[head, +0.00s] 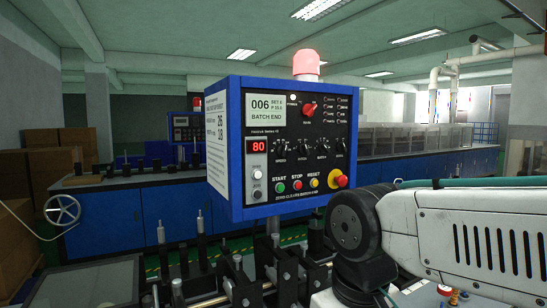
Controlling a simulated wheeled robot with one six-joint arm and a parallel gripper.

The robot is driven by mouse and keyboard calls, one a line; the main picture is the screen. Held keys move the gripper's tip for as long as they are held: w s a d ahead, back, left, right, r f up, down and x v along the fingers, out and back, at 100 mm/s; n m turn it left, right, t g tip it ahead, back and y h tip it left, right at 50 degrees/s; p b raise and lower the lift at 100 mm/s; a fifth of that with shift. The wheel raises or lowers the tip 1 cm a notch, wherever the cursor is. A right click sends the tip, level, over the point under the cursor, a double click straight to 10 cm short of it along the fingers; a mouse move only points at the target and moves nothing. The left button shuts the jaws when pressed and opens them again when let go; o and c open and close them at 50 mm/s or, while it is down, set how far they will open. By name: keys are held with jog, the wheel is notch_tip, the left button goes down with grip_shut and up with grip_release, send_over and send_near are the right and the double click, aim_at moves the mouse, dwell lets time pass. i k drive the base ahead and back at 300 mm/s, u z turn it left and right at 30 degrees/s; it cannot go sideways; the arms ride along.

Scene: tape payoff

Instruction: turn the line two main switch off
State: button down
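A blue-framed control box (235,150) with a black front panel stands in the middle of the head view. A red rotary knob (309,109) sits at the upper middle of its panel, with a small white lamp to its left. The knob looks tilted; its position marking is too small to read. The label (266,108) reads "006" and "BATCH END". I cannot tell from the print whether this box is line two. A second, similar box (187,128) stands farther back at left. My gripper is not in view; only my arm shows at the lower right.
The panel also bears a red "80" display (257,146), several black knobs, coloured push buttons and a red emergency button (338,178). A red beacon (306,64) tops the box. Upright machine posts (243,283) stand below it. A handwheel (62,210) is at left.

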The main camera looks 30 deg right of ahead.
aim_at(308, 109)
jog(key=u, duration=0.2)
jog(key=k, duration=1)
jog(key=z, duration=0.6)
jog(key=i, duration=1)
